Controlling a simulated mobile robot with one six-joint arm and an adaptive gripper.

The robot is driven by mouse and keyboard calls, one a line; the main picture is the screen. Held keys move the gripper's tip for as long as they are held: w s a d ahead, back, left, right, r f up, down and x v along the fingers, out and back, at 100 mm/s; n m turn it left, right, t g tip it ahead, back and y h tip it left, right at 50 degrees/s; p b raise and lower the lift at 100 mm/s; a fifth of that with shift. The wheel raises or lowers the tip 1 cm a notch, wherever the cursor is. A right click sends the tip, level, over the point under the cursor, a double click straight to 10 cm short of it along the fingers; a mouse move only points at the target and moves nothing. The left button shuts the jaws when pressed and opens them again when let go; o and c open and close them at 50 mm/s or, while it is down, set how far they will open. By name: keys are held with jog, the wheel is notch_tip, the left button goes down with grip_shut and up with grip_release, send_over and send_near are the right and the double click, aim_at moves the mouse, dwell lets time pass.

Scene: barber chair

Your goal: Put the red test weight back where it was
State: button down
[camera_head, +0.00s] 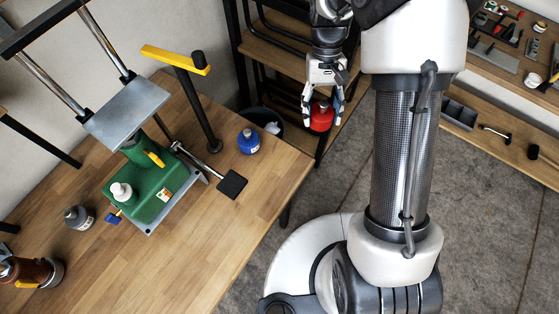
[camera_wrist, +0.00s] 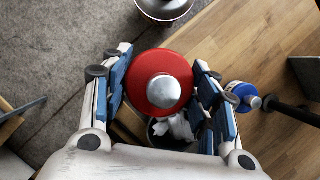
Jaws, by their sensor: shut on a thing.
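The red test weight (camera_head: 319,115) is a round red body with a silver knob on top. My gripper (camera_head: 322,122) is shut on it, one finger on each side, and holds it off the floor beyond the table's right corner. In the wrist view the red weight (camera_wrist: 140,80) sits between the blue-padded fingers (camera_wrist: 165,92), knob towards the camera. A blue weight (camera_head: 249,141) stands on the wooden table (camera_head: 230,222), left of the gripper; it also shows in the wrist view (camera_wrist: 243,93).
A green press (camera_head: 150,195) with a metal plate and bars stands on the table. A black post with a yellow arm (camera_head: 205,110) rises near the blue weight. A dark bin (camera_head: 262,116) with white scraps lies below and left of my gripper. Wooden shelves (camera_head: 275,47) stand behind.

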jog(key=shift+s+a+f+m+b, duration=0.2)
jog(key=shift+a+f+m+b, duration=0.1)
jog(key=shift+f+b, duration=0.15)
jog(key=s+a+r+m+t+y+p, duration=0.1)
jog(key=s+a+r+m+t+y, duration=0.15)
jog(key=a+m, duration=0.45)
jog(key=s+a+r+m+t+y+p, duration=0.1)
jog(key=s+a+r+m+t+y, duration=0.2)
jog(key=m, duration=0.9)
jog(key=shift+g+h, duration=0.25)
jog(key=shift+h, duration=0.2)
notch_tip(320, 180, down, 18)
jog(key=b, duration=0.9)
jog(key=shift+w+a+b, duration=0.1)
jog(key=shift+b, duration=0.25)
jog(key=shift+f, duration=0.15)
jog(key=c, duration=0.6)
grip_release()
